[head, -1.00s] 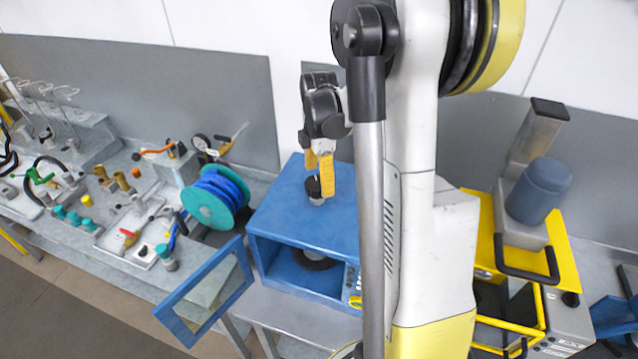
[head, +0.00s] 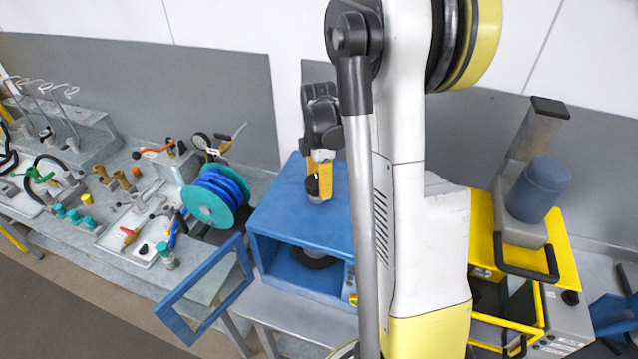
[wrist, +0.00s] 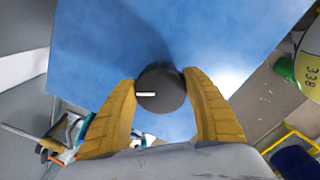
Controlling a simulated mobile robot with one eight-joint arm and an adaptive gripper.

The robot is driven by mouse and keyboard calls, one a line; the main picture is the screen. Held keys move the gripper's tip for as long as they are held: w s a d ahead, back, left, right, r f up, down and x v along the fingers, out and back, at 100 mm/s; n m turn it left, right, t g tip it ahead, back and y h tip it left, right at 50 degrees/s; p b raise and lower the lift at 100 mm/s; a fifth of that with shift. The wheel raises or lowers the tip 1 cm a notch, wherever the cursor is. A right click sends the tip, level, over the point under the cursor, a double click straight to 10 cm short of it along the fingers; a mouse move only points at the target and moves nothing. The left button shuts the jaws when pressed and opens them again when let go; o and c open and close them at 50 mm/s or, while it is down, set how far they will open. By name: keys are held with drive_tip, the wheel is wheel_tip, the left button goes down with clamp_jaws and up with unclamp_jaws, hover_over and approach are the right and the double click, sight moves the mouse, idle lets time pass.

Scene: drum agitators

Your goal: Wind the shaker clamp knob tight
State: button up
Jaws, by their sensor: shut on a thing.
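The shaker clamp knob (wrist: 160,91) is a dark round knob with a white mark on its left part in the wrist view. It stands on top of the blue box-shaped machine (head: 265,195), and in the head view the dark knob (head: 312,186) shows beside my yellow finger. My gripper (wrist: 160,88) has its two yellow fingers on either side of the knob, shut on it. In the head view my gripper (head: 318,183) points down over the box top. The far finger is mostly hidden there.
The blue box's door (head: 205,290) hangs open at its front left. A blue hose reel (head: 215,200) stands to the left. My arm hides part of the box's right side.

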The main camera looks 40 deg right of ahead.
drive_tip(key=m+b, duration=0.2)
drive_tip(key=m, duration=0.1)
drive_tip(key=shift+f, duration=0.15)
drive_tip(key=m+b, duration=0.2)
drive_tip(key=m, duration=0.1)
drive_tip(key=shift+s+a+m+b, duration=0.1)
drive_tip(key=shift+s+m+b, duration=0.05)
drive_tip(key=shift+m+b, duration=0.15)
drive_tip(key=m+b, duration=0.1)
drive_tip(key=m, duration=0.2)
drive_tip(key=shift+m+b, duration=0.3)
drive_tip(key=shift+b, duration=0.05)
drive_tip(key=m+b, duration=0.1)
drive_tip(key=m, duration=0.2)
drive_tip(key=shift+a+m, duration=0.15)
drive_tip(key=shift+m, duration=0.15)
drive_tip(key=m+b, duration=0.1)
drive_tip(key=m, duration=0.2)
drive_tip(key=shift+a+m+b, duration=0.1)
drive_tip(key=shift+m+b, duration=0.2)
drive_tip(key=shift+m, duration=0.1)
drive_tip(key=m+b, duration=0.1)
drive_tip(key=m, duration=0.2)
drive_tip(key=shift+m, duration=0.3)
drive_tip(key=m+b, duration=0.1)
drive_tip(key=m, duration=0.5)
drive_tip(key=shift+a, duration=0.15)
drive_tip(key=shift+r+m, duration=0.2)
drive_tip(key=shift+m, duration=0.1)
